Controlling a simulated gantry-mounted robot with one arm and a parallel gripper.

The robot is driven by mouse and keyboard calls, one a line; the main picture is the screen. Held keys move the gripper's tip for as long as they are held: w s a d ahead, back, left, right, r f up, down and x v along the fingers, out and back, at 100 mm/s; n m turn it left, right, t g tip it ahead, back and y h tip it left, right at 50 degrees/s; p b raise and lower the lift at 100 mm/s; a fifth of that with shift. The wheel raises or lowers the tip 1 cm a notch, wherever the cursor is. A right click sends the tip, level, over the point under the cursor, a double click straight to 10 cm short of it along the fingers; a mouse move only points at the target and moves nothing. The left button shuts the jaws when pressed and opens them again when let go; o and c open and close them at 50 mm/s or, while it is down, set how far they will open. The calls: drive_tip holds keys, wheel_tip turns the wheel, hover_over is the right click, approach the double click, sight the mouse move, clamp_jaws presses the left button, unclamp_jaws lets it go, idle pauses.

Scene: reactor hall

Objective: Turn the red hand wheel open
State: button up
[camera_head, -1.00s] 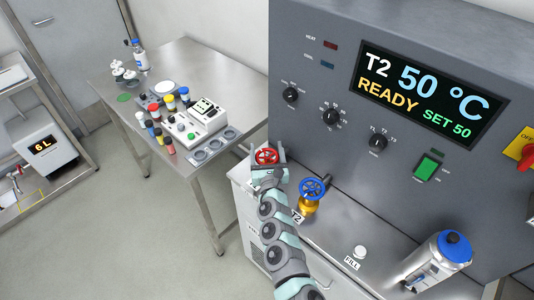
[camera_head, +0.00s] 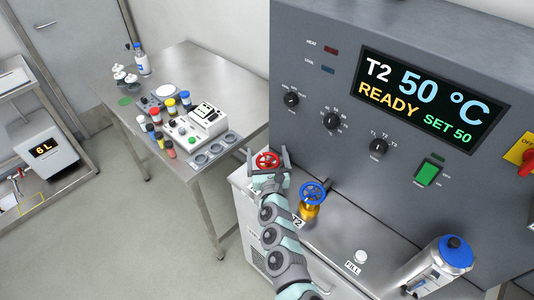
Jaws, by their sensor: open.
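The red hand wheel (camera_head: 267,160) sits at the left end of the steel ledge below the grey control panel. My gripper (camera_head: 266,156) is at the wheel, with its two fingers spread, one on the left and one on the right of it. The fingers look open around the wheel; whether they touch its rim cannot be told. My arm hides the valve body below the wheel.
A blue hand wheel (camera_head: 313,191) on a brass valve, labelled T2, stands just right of my arm. A white FILL button (camera_head: 361,256) and a blue-lidded steel canister (camera_head: 440,262) are farther right. A steel table (camera_head: 190,58) with bottles stands left.

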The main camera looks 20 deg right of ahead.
drive_tip(key=shift+s+a+r+p, duration=0.1)
drive_tip(key=shift+s+a+p, duration=0.2)
drive_tip(key=shift+s+p, duration=0.35)
drive_tip(key=p+v, duration=0.4)
drive_tip(key=v, duration=0.5)
drive_tip(key=shift+s, duration=0.15)
